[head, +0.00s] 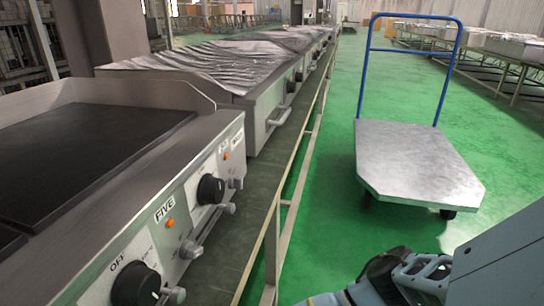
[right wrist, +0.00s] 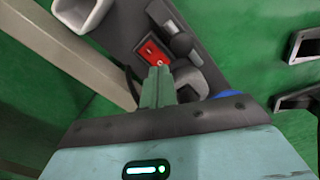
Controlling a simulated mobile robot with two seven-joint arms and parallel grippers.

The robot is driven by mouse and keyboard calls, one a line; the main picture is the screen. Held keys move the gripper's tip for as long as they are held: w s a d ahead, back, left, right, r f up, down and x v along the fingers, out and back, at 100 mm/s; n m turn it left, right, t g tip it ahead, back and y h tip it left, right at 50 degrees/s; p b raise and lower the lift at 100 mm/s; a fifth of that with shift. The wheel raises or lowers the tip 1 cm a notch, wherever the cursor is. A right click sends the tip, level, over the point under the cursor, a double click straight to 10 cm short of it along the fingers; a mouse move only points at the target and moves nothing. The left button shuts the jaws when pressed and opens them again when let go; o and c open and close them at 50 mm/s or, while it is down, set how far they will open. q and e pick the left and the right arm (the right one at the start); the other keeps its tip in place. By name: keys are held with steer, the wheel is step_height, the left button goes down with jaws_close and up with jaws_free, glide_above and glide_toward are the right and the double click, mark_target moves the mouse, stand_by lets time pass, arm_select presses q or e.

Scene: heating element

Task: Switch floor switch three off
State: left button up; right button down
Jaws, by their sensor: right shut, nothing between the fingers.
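A red rocker switch (right wrist: 152,52) sits in a dark grey housing (right wrist: 128,22) in the right wrist view. No number shows on it, so I cannot tell whether it is switch three. My right gripper (right wrist: 160,72) is shut and empty. Its fingertips are at the lower edge of the red switch in the picture and overlap it slightly. I cannot tell whether they touch it or which way the rocker is tipped. In the head view, part of my right arm (head: 495,265) shows at the lower right, and no floor switch is clear. My left gripper is not in view.
A griddle (head: 90,140) with black knobs and a "FIVE" label stands on a long bench at the left. A flat trolley (head: 415,155) with a blue handle stands on the green floor. A pale beam (right wrist: 75,50) runs beside the switch housing.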

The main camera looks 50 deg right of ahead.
steer(key=shift+f, duration=0.35)
steer(key=shift+f+b, duration=0.65)
steer(key=shift+f, duration=0.15)
stand_by(0.7)
steer(key=shift+r+p, duration=3)
steer(key=shift+r, duration=0.6)
steer(key=shift+f, duration=0.1)
